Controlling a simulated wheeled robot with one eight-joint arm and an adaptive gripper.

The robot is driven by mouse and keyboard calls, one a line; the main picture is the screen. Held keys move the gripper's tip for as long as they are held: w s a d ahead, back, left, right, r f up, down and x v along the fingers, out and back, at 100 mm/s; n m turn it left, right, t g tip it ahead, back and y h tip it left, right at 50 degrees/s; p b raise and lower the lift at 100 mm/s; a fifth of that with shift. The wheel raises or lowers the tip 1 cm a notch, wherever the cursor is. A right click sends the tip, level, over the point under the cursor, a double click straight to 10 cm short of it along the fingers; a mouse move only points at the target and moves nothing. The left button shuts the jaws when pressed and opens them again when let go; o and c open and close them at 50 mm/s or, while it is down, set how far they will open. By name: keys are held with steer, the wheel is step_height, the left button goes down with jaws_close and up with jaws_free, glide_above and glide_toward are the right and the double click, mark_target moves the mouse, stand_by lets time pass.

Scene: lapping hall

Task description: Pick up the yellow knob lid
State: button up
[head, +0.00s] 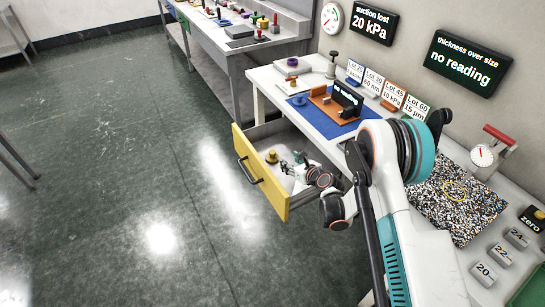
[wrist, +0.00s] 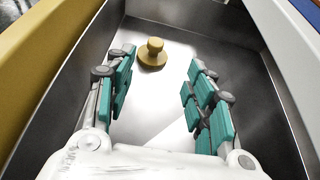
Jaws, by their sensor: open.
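The yellow knob lid (wrist: 153,53) lies knob up on the bare metal floor of an open drawer (wrist: 222,45). In the head view the lid (head: 271,157) shows near the drawer's yellow front (head: 258,175). My gripper (wrist: 157,75) is open and empty inside the drawer, its teal-padded fingers spread wide. In the wrist view the lid is beyond the fingertips, between their lines and a little left of the middle. The gripper also shows in the head view (head: 290,163), reaching down into the drawer to the right of the lid. The lid is apart from the fingers.
The drawer's metal walls stand close on both sides of my gripper. Above is a white table with a blue mat (head: 325,124), an orange fixture and several lot cards. A speckled plate (head: 455,200) lies to the right. Open floor (head: 120,170) is to the left.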

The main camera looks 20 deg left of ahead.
steer(key=shift+a+f, duration=0.25)
steer(key=shift+f, duration=0.1)
steer(key=b, duration=0.3)
glide_toward(273, 152)
steer(key=x, duration=0.3)
steer(key=shift+w+a+f, duration=0.15)
steer(key=shift+w, duration=0.2)
steer(key=b+x, duration=0.1)
steer(key=x, duration=0.1)
steer(key=b+x, duration=0.1)
steer(key=x, duration=0.1)
steer(key=shift+s+a+f, duration=0.1)
steer(key=shift+s+f, duration=0.15)
steer(key=shift+w+a, duration=0.45)
steer(key=shift+c, duration=0.5)
jaws_close()
